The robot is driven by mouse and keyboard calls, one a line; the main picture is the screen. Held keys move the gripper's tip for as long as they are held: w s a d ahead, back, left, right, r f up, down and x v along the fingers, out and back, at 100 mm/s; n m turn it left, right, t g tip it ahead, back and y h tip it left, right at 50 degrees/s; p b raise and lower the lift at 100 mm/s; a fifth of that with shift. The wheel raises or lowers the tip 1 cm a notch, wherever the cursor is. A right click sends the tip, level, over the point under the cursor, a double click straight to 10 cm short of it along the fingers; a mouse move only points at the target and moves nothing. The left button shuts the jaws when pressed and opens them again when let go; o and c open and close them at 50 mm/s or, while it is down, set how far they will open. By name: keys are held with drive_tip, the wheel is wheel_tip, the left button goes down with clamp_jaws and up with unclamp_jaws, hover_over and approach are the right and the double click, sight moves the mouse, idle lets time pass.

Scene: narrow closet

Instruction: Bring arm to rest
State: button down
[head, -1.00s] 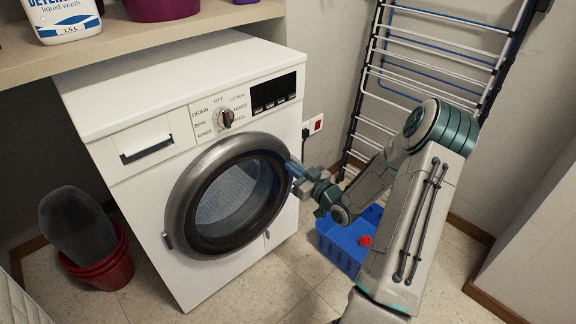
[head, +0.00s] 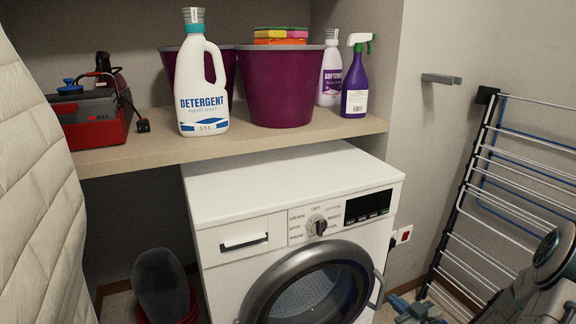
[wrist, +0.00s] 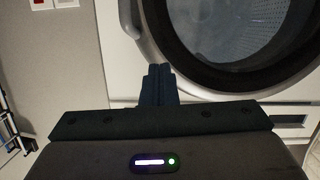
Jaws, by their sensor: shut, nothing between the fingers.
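My gripper (head: 400,305) is low at the right edge of the washing machine in the head view, with part of my arm at the lower right corner. In the wrist view its dark fingers (wrist: 159,84) are together with nothing between them. They point toward the washing machine's (head: 300,185) front, near the rim of its round door (head: 315,290). The door looks closed, and its lower part is cut off in the head view. I cannot tell whether the fingers touch the machine.
A shelf (head: 150,155) above holds a detergent bottle (head: 201,85), purple tubs (head: 283,90), a spray bottle (head: 356,85) and a red toolbox (head: 95,120). A drying rack (head: 500,190) leans at the right wall. A padded pale surface (head: 40,190) fills the left.

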drive_tip(key=s+a+r+m+g+h+p, duration=0.1)
drive_tip(key=r+g+h+p, duration=0.1)
drive_tip(key=r+p, duration=0.5)
drive_tip(key=s+a+r+g+h+p, duration=0.2)
drive_tip(key=r+g+h+p, duration=0.1)
drive_tip(key=r, duration=0.8)
drive_tip(key=s+a+r+m+g+h+p, duration=0.1)
drive_tip(key=r+g+h+p, duration=0.1)
drive_tip(key=r+p, duration=0.45)
drive_tip(key=s+a+r+m+g+y+p, duration=0.1)
drive_tip(key=s+a+r+g+p, duration=0.1)
drive_tip(key=s+a+r+p, duration=0.2)
drive_tip(key=s+a+r+m+g+y+p, duration=0.1)
drive_tip(key=s+a+r+g+p, duration=0.2)
drive_tip(key=s+r, duration=1)
drive_tip(key=a+r+p, duration=0.2)
drive_tip(key=a, duration=0.3)
drive_tip(key=shift+s+a+r+m, duration=0.15)
drive_tip(key=shift+s+r+m, duration=0.05)
drive_tip(key=shift+r+m, duration=0.2)
